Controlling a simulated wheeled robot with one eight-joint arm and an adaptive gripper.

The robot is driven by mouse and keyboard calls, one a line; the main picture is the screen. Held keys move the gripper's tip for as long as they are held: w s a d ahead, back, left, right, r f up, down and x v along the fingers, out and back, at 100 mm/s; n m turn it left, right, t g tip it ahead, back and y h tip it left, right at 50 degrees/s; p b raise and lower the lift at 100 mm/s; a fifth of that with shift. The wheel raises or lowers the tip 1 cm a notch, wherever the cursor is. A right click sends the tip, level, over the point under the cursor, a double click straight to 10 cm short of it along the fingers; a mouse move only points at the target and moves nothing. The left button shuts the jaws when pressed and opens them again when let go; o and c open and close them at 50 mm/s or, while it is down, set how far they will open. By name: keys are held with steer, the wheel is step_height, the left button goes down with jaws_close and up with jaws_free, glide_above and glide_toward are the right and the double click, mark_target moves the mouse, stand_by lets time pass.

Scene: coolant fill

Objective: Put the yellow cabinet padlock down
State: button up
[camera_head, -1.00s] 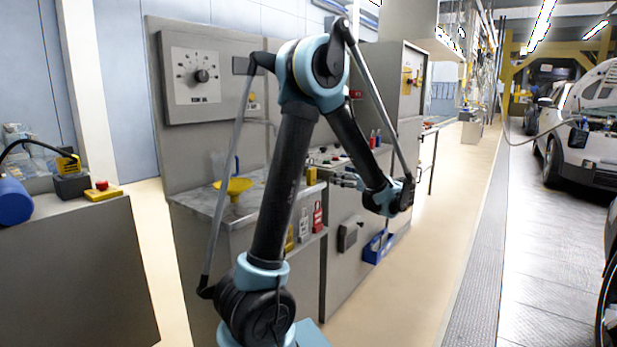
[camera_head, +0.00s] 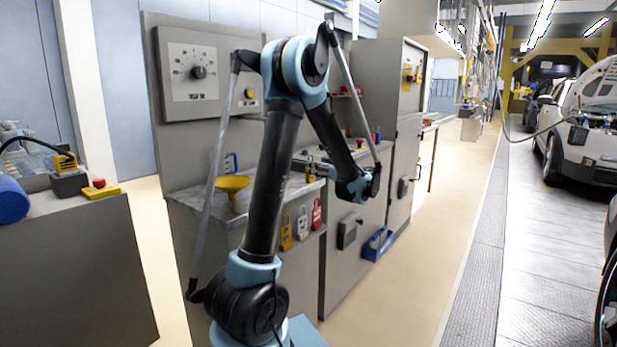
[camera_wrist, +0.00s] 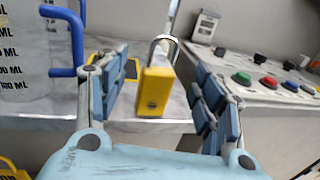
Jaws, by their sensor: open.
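The yellow padlock (camera_wrist: 155,91) stands upright at the front edge of the metal bench top (camera_wrist: 60,122), its grey shackle upward. My gripper (camera_wrist: 164,92) is open, with one finger on each side of the padlock and a visible gap to both. The padlock's base appears to rest on the bench. In the head view the padlock (camera_head: 310,177) is small and partly hidden by my gripper (camera_head: 318,167). A yellow-and-black bordered patch (camera_wrist: 131,69) shows behind the left finger.
A clear measuring jug (camera_wrist: 25,60) with a blue handle stands left of my gripper. A button panel (camera_wrist: 265,85) is at right. A yellow funnel (camera_head: 233,184) sits on the bench. Yellow, grey and red locks (camera_head: 302,223) hang on its front. A blue tray (camera_head: 377,244) is lower right.

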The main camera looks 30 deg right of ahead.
steer(key=shift+w+a+f, duration=0.1)
steer(key=shift+w+a, duration=0.05)
steer(key=shift+w, duration=0.75)
steer(key=shift+w+a+r, duration=0.1)
steer(key=shift+w+a, duration=0.1)
steer(key=shift+w, duration=0.7)
steer(key=shift+w+a+f, duration=0.1)
steer(key=shift+w+a, duration=0.05)
steer(key=shift+w, duration=0.75)
steer(key=shift+c, duration=0.2)
steer(key=c, duration=1.2)
steer(key=shift+c, duration=0.5)
